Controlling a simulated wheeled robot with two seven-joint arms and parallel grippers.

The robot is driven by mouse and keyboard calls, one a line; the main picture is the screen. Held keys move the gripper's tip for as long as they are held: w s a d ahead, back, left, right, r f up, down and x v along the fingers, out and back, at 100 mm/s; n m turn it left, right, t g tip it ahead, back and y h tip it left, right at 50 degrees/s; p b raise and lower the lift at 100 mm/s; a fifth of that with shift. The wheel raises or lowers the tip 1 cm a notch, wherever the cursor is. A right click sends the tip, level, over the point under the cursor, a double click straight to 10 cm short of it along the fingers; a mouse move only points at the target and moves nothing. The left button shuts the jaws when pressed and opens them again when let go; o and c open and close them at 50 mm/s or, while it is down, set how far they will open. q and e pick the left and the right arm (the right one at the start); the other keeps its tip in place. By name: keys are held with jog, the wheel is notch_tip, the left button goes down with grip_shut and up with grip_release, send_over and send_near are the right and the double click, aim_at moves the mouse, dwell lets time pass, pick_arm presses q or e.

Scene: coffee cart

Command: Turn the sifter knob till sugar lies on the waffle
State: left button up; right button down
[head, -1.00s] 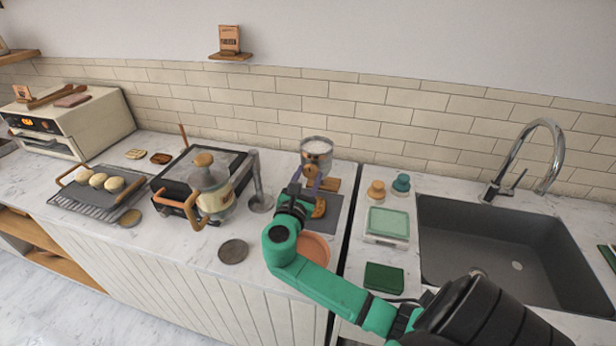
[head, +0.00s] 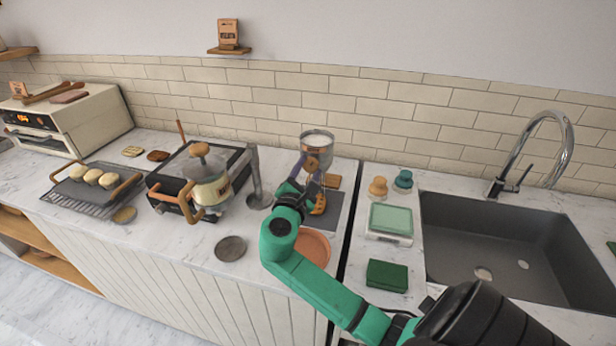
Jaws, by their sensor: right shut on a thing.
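The sifter (head: 317,142) is a metal cup with white sugar in its top, held above a dark mat (head: 332,207) at the back of the counter. Its round wooden knob (head: 313,163) faces me. My right gripper (head: 311,170) reaches up from the front and is shut on the knob, its purple fingers on either side. The golden-brown waffle (head: 319,205) lies below, partly hidden by my right wrist. Whether sugar lies on it is too small to tell. My left gripper is not in view.
An orange plate (head: 312,246) lies in front of the mat, partly behind my right arm. To the left stand a lidded pot (head: 211,186) and a metal post (head: 256,175). To the right are a scale (head: 390,222), a green sponge (head: 387,275) and the sink (head: 500,240).

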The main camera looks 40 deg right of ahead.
jog(key=m+b, duration=0.4)
jog(key=shift+f+m, duration=0.3)
jog(key=shift+f, duration=0.05)
jog(key=m+b, duration=1.1)
jog(key=shift+f+m, duration=0.15)
jog(key=shift+m, duration=0.25)
jog(key=m+b, duration=0.5)
jog(key=m, duration=0.1)
jog(key=m+b, duration=0.3)
jog(key=m, duration=0.1)
jog(key=shift+m+b, duration=0.65)
jog(key=shift+m, duration=0.35)
jog(key=shift+c, duration=2.4)
grip_release()
jog(key=shift+o, duration=0.9)
jog(key=shift+r, duration=0.3)
